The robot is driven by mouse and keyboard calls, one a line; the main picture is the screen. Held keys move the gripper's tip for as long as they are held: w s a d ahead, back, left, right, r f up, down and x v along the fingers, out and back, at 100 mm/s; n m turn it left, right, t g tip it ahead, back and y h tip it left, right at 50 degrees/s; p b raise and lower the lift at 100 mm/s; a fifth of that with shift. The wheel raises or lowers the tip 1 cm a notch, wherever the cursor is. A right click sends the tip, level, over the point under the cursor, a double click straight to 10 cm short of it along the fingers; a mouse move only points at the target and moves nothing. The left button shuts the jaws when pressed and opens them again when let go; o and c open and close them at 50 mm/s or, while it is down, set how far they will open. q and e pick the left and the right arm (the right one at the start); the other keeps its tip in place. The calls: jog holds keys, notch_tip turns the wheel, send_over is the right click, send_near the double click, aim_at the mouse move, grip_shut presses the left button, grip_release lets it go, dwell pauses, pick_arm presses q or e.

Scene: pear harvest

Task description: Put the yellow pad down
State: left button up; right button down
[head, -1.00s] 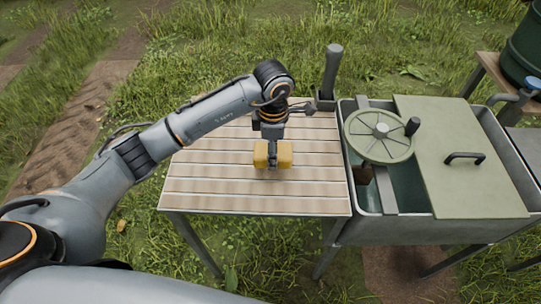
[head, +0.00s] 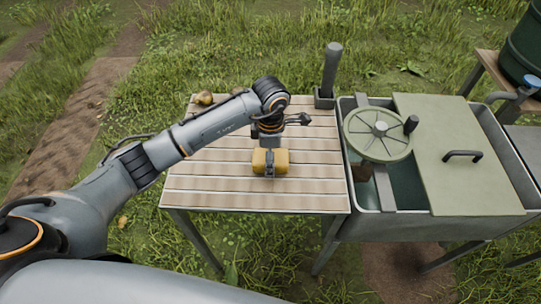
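The yellow pad (head: 281,160) is a small block at the middle of the slatted table (head: 215,183) in the head view. My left gripper (head: 269,161) comes down on it from above and is shut on it, with one grey finger across the front of its middle. The finger behind the pad is hidden. The pad is at or very near the slats; I cannot tell if it bears on them. My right gripper is not in view.
Brownish-green fruit (head: 204,98) lies at the table's back left. A dark upright post (head: 332,68) stands at the back right corner. Right of the table is a basin (head: 345,125) with a green handwheel (head: 378,134) and a lid (head: 450,185). The table's front is clear.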

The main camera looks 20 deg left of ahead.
pick_arm(q)
jog(key=shift+r, duration=0.2)
jog(key=shift+w+r, duration=0.1)
jog(key=shift+r, duration=0.2)
notch_tip(320, 180, up, 11)
jog(key=b, duration=0.2)
jog(key=shift+r, duration=0.15)
